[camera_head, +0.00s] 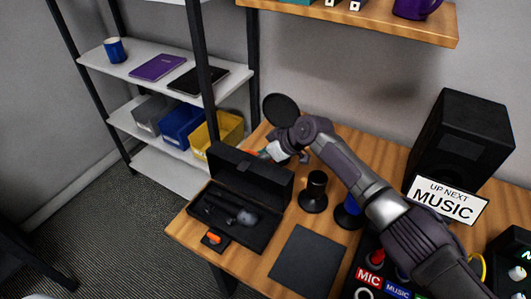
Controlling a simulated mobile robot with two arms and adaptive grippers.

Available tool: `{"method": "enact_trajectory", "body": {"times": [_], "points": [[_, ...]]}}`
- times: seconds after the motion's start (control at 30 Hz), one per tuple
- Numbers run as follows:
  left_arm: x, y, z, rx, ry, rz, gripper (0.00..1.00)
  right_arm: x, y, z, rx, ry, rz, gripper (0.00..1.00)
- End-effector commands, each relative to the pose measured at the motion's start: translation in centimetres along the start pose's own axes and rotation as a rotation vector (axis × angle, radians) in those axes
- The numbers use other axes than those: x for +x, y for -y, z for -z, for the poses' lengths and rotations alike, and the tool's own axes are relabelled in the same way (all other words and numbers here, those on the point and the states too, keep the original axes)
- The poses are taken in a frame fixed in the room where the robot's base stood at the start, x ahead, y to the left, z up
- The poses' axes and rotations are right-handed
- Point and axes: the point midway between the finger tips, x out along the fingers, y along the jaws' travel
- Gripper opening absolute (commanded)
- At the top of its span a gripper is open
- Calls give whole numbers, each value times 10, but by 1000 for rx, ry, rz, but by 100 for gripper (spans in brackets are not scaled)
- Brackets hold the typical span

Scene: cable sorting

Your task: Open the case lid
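The black case (207,223) stands on the wooden table at its left end. Its lid (250,178) is raised, standing up along the back edge, and the inside is exposed. A dark microphone-like object with a grey head (246,218) lies inside. My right gripper (268,153) is at the top rear edge of the lid, with the arm reaching in from the right. The lid and wrist partly hide its fingers, so I cannot tell whether it touches the lid or how far it is open. My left gripper is not in view.
A small orange item on a black base (213,237) lies before the case. A black stand (314,194), a blue-based stand (349,211) and a dark mat (307,258) are to the right. A speaker (462,139) and MUSIC sign (447,198) stand further right. Shelves (150,71) are at left.

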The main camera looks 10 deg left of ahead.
Motion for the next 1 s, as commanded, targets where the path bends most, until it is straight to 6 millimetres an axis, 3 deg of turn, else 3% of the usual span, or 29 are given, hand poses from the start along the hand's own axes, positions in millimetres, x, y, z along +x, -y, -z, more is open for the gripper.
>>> {"method": "enact_trajectory", "body": {"times": [0.17, 0.4, 0.6, 0.8, 1.0], "points": [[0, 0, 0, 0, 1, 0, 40, -19, -1, -1, -1, -1, 0, 23], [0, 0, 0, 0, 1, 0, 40, -71, -1, -1, -2, -2, -3, 23], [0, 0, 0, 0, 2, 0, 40, -105, -1, 0, 0, -2, -1, 23], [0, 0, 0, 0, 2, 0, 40, -118, -1, 0, 0, -1, -1, 23], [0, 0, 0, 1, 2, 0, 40, -119, -1, 0, 0, -1, -1, 23]]}}
